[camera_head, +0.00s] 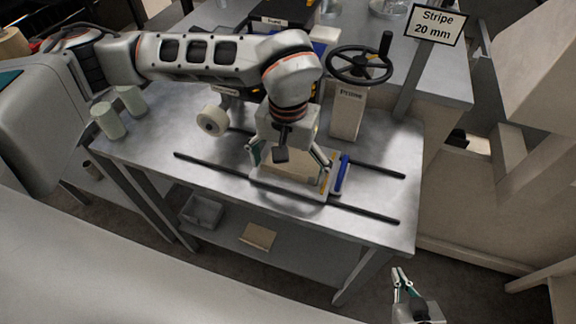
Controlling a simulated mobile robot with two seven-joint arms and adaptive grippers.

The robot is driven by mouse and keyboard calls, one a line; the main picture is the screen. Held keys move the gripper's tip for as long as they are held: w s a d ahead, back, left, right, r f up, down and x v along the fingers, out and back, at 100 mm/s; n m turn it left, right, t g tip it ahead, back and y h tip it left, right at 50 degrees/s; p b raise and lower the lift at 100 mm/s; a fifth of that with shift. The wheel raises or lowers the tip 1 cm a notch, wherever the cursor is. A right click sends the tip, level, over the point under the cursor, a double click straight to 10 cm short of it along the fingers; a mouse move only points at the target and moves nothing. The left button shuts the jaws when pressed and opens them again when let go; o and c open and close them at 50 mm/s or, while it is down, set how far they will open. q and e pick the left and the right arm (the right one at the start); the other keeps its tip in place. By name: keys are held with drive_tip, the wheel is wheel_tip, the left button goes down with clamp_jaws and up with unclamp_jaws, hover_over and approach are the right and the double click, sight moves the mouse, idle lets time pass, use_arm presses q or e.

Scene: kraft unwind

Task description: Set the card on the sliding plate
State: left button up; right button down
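The brown card (290,164) lies over the pale sliding plate (292,189) on the metal table; any small gap between them cannot be told. The plate sits across two dark rails and has a blue bar (342,174) at its right. My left gripper (289,162) points down over the card, its fingers spread wide to either side of it. Whether the fingertips touch the card's edges is unclear, and the gripper hides part of the card.
A tape roll (212,121) and a "Prime" block (347,112) stand behind the plate, with a black handwheel (359,65) above. Pale green cylinders (108,121) stand at the left edge. A grey bin (202,211) and a brown piece (258,236) lie on the lower shelf.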

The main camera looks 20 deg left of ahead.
use_arm(q)
drive_tip(key=shift+r, duration=0.45)
wheel_tip(320, 180, up, 12)
drive_tip(key=shift+f, duration=0.25)
idle(0.5)
